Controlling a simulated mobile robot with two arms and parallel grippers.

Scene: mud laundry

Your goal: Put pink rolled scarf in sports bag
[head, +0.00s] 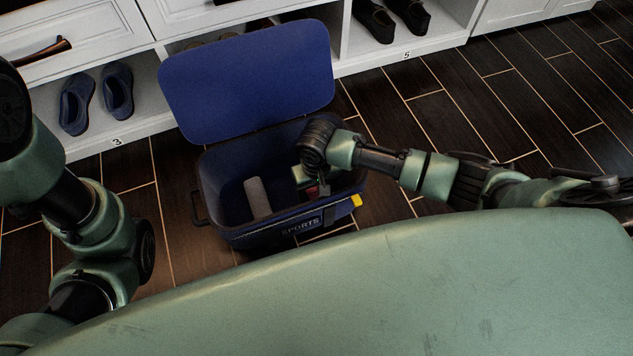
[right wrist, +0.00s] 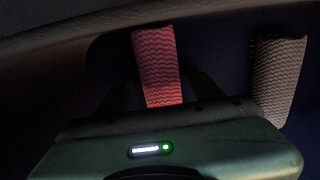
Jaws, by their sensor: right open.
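The blue sports bag (head: 268,238) stands on the floor with its lid (head: 250,80) raised. My right arm reaches into it, and my right gripper (head: 311,188) is inside the bag, partly hidden by the wrist. The pink rolled scarf (right wrist: 156,65) shows in the right wrist view, between the dark open fingers, inside the bag. Only a small reddish patch of it shows by the gripper in the head view. Whether the fingers touch it cannot be told. My left arm is at the left of the head view; its gripper is out of view.
A grey-beige patterned roll (head: 257,198) is in the left part of the bag; it also shows in the right wrist view (right wrist: 279,75). A white shelf unit (head: 133,143) with shoes stands behind the bag. Dark tiled floor (head: 480,95) is clear at the right.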

